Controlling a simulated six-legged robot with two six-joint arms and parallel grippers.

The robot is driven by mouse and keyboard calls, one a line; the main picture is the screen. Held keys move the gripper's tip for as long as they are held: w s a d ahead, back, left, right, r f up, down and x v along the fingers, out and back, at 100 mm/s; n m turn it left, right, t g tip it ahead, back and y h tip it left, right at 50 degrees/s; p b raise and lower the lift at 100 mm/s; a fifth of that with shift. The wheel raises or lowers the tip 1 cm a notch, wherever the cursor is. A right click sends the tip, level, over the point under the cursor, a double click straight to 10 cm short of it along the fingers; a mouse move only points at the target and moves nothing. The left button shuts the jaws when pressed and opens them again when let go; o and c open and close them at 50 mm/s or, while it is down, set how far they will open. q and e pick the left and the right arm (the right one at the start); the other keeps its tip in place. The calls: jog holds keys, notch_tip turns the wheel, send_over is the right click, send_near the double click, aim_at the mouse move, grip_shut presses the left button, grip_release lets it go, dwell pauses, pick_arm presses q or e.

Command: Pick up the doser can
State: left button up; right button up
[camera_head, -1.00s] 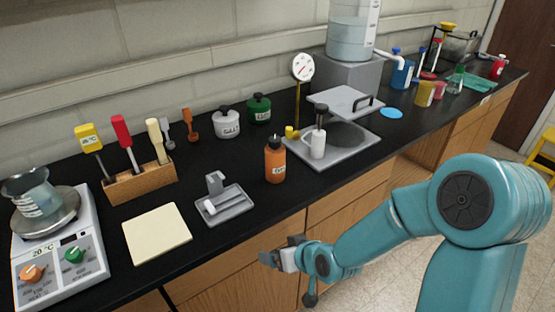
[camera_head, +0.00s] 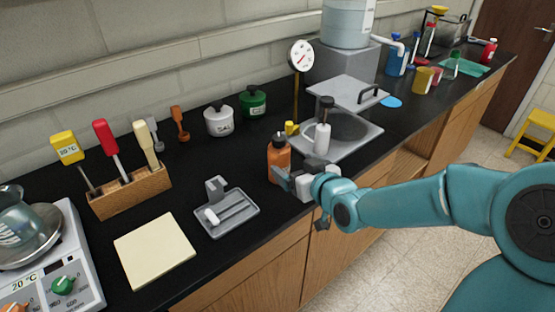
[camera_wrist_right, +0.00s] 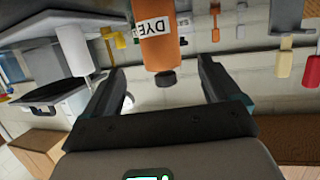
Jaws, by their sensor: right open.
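An orange can with a black cap (camera_head: 279,163) stands upright on the black bench; no label I can read says "doser". The wrist view shows it upside down with a DYE label (camera_wrist_right: 154,27). My right gripper (camera_head: 284,181) is open, at the can's front side near the bench edge. In the wrist view the can lies ahead, between the lines of the two fingers (camera_wrist_right: 158,72), not gripped. A white pump container with a black top (camera_head: 323,135) stands just right of it on a grey plate. My left gripper is not in view.
A grey tray with a white piece (camera_head: 238,218) lies left of the can. A cream pad (camera_head: 154,247), a wooden tool rack (camera_head: 128,190) and a scale (camera_head: 75,255) are farther left. White (camera_head: 218,121) and green (camera_head: 253,101) jars stand behind. A dial gauge (camera_head: 301,56) rises behind the plate.

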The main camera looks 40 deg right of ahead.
aim_at(284, 159)
jog(key=x, duration=0.4)
jog(key=shift+p, duration=0.3)
jog(key=shift+w+f, duration=0.1)
jog(key=shift+w, duration=0.55)
jog(key=p+x, duration=0.2)
jog(key=x, duration=0.2)
jog(key=shift+w, duration=0.15)
jog(key=shift+w+d, duration=0.1)
jog(key=shift+w, duration=0.25)
jog(key=c, duration=1)
jog(key=shift+c, duration=0.7)
